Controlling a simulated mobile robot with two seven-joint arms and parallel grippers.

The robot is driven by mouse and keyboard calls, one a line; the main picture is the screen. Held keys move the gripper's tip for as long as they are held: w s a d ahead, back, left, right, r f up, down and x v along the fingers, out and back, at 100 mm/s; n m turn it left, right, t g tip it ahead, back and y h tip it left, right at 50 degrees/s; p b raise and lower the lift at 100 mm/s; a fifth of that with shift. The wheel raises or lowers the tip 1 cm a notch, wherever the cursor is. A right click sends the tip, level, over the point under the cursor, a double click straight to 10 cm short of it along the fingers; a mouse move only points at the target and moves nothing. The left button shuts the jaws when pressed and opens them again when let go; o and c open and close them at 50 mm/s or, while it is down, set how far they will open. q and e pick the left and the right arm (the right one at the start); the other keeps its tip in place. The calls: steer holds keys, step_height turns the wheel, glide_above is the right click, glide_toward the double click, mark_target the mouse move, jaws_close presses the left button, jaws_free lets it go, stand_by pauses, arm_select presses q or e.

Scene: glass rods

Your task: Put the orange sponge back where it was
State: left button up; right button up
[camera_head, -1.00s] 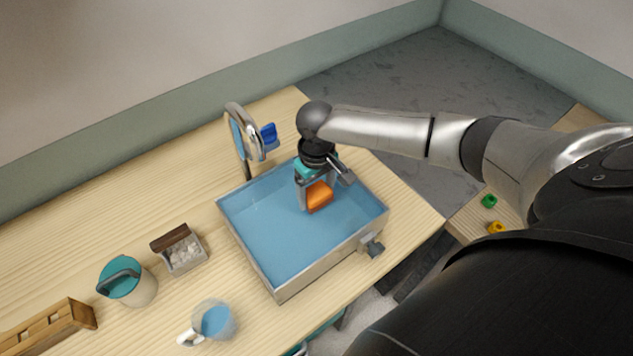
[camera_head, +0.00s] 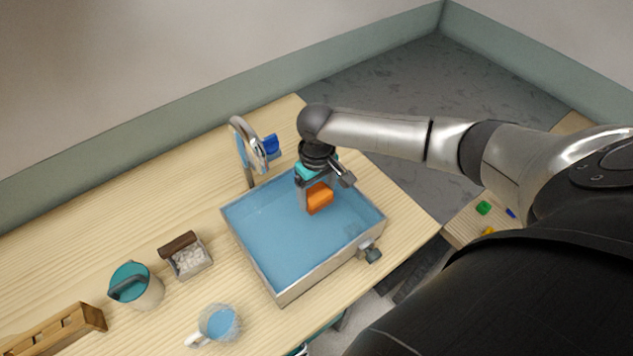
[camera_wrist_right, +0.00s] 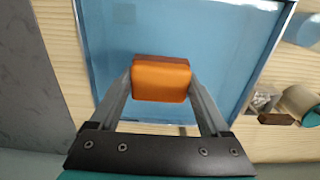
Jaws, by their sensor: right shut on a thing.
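The orange sponge (camera_head: 320,200) is a small block over the right part of the blue-floored sink basin (camera_head: 290,250). My right gripper (camera_head: 310,198) points down over the basin and is shut on the sponge. In the right wrist view the sponge (camera_wrist_right: 161,79) sits between the two fingertips, with the blue basin floor (camera_wrist_right: 180,30) behind it. I cannot tell exactly how high it is above the floor. My left gripper is not in view.
A faucet (camera_head: 243,145) stands behind the basin with a blue item (camera_head: 271,146) beside it. To the left are a small box of white pieces (camera_head: 190,262), a teal-lidded canister (camera_head: 138,287), a glass mug (camera_head: 219,323) and a wooden rack (camera_head: 60,330).

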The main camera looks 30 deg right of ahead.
steer(key=shift+r+p, duration=0.3)
steer(key=shift+r, duration=1.05)
